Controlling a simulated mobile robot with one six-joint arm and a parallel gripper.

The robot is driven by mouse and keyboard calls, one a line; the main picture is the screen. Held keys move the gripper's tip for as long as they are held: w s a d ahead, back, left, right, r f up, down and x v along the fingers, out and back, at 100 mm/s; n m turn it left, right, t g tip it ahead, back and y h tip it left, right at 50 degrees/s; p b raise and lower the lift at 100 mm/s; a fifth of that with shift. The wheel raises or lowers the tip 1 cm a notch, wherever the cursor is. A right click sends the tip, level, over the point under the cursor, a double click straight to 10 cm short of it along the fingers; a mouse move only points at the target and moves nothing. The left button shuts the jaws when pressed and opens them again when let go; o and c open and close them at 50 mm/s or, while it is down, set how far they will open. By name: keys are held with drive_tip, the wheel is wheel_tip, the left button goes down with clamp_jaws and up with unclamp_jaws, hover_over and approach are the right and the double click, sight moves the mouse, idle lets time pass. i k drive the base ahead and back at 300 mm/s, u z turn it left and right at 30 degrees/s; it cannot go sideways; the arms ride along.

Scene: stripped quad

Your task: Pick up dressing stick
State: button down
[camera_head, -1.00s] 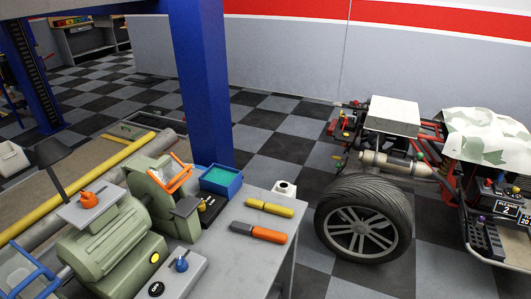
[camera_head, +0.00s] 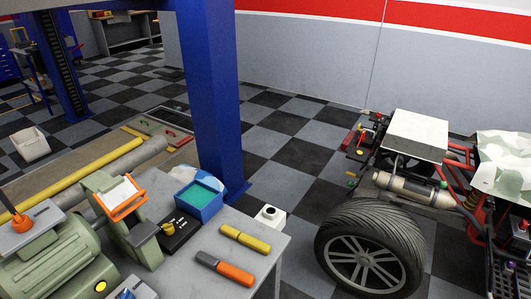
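Two stick-shaped tools lie on the grey bench (camera_head: 277,241) beside the bench grinder (camera_head: 55,262). One is a yellow stick (camera_head: 245,239) with a darker band near its middle. The other is an orange stick (camera_head: 236,273) with a dark grey end. They lie roughly parallel and apart, the yellow one farther back. Nothing is on top of either. I cannot tell from the picture which one is the dressing stick. My gripper is not in view.
A blue pillar (camera_head: 210,100) stands behind the bench. A buggy with a large wheel (camera_head: 370,250) stands right, across a floor gap.

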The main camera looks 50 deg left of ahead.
sight(260, 247)
drive_tip(key=i, duration=0.85)
drive_tip(key=u, duration=1)
drive_tip(key=k, duration=0.1)
drive_tip(key=u, duration=2.55)
drive_tip(key=i, duration=0.95)
drive_tip(key=u, duration=0.2)
drive_tip(key=k, duration=1.2)
drive_tip(key=z, duration=0.05)
